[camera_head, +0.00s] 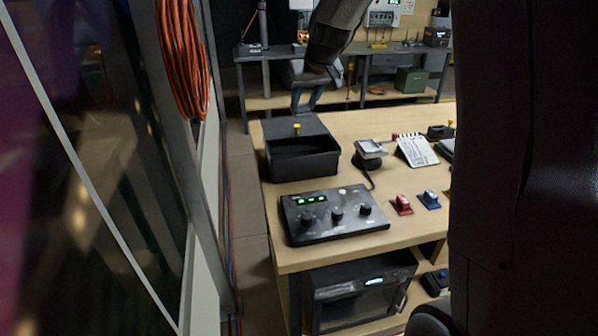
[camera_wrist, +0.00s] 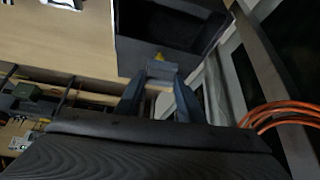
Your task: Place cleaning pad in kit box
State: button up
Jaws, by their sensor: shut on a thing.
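My gripper (camera_head: 303,108) hangs above the far end of the kit box, over its lid. In the wrist view, its two fingers (camera_wrist: 160,82) are shut on a small grey block (camera_wrist: 161,69), which looks like the cleaning pad. The pad is hard to make out in the head view. The black kit box (camera_head: 303,168) stands open at the table's far left corner; its dark hollow faces up. Its lid (camera_head: 275,128) lies back on the far side and has a yellow knob (camera_head: 297,128). The box also shows in the wrist view (camera_wrist: 133,52).
A black control panel (camera_head: 330,218) lies in front of the box. A small device with a pale top (camera_head: 370,147), a white flip calendar (camera_head: 417,150) and red and blue switches (camera_head: 402,204) stand to the right. Orange cable coils (camera_head: 182,60) hang at the left wall.

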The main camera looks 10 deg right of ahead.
jog(key=shift+w+a+r+b, duration=0.25)
jog(key=shift+r+b, duration=0.1)
jog(key=shift+b, duration=0.4)
notch_tip(320, 180, down, 13)
jog(key=shift+r+p, duration=0.15)
jog(key=shift+p, duration=0.7)
jog(key=shift+f+b, duration=1.25)
jog(key=shift+f, duration=1.25)
jog(key=shift+f, duration=0.15)
jog(key=o, duration=1)
jog(key=shift+r, duration=0.2)
jog(key=v, duration=1.1)
jog(key=shift+s+a+r+p, duration=0.15)
jog(key=shift+a+r+p, duration=0.1)
jog(key=shift+p, duration=0.1)
jog(key=s+f+g, duration=0.2)
jog(key=s, duration=0.7)
jog(key=s+f+m+g, duration=0.1)
jog(key=s+f, duration=0.2)
jog(key=s, duration=0.7)
jog(key=s+f+g+h, duration=0.1)
jog(key=s+f+g, duration=0.1)
jog(key=s, duration=0.7)
jog(key=shift+s+a+f+g, duration=0.25)
jog(key=shift+a+f+g, duration=0.05)
jog(key=shift+a+f, duration=0.1)
